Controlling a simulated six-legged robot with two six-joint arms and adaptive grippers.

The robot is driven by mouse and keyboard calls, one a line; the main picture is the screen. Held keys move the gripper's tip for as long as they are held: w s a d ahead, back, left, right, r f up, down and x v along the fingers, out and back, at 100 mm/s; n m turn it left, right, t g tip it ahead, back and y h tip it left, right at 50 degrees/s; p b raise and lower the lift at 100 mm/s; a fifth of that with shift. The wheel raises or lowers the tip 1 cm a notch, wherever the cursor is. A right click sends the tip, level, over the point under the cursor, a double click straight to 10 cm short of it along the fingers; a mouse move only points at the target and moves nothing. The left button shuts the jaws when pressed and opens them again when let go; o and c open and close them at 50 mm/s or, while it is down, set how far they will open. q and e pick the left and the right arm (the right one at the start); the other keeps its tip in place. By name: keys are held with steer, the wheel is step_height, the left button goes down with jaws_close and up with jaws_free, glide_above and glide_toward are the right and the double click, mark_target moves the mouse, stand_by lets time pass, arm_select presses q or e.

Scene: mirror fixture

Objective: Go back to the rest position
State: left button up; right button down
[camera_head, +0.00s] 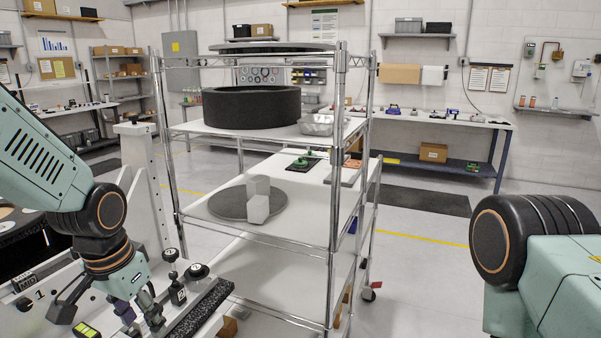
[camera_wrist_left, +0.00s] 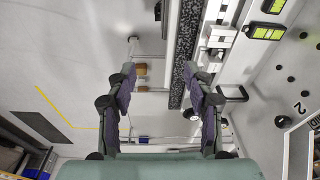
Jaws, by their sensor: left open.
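My left gripper (camera_head: 143,310) is at the lower left of the head view, pointing down beside the white fixture (camera_head: 140,165). In the left wrist view my left gripper (camera_wrist_left: 163,90) has its two fingers wide apart with nothing between them. Behind the fingers, the wrist view shows the dark speckled bar (camera_wrist_left: 184,50) of the fixture. Part of my right arm shows at the right edge of the head view. My right gripper is out of the frame.
A wire-frame cart (camera_head: 335,200) stands in the middle, holding a black ring (camera_head: 252,106), a metal bowl (camera_head: 318,125) and white blocks (camera_head: 258,200). Black knobs (camera_head: 197,271) stand close to my left gripper. Open floor (camera_head: 425,270) lies right of the cart.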

arm_select(q)
steer(key=s+d+f+n+t+b, duration=0.2)
steer(key=f+b, duration=0.2)
steer(key=f, duration=0.7)
steer(key=s+d+f+n+t+b, duration=0.1)
steer(key=s+f+n+b, duration=0.15)
steer(key=f, duration=0.85)
steer(key=s+f+g+b, duration=0.4)
steer(key=s+f+b, duration=0.5)
steer(key=s+f, duration=1.1)
steer(key=s, duration=0.3)
steer(key=shift+d+g, duration=0.15)
steer(key=shift+g, duration=0.15)
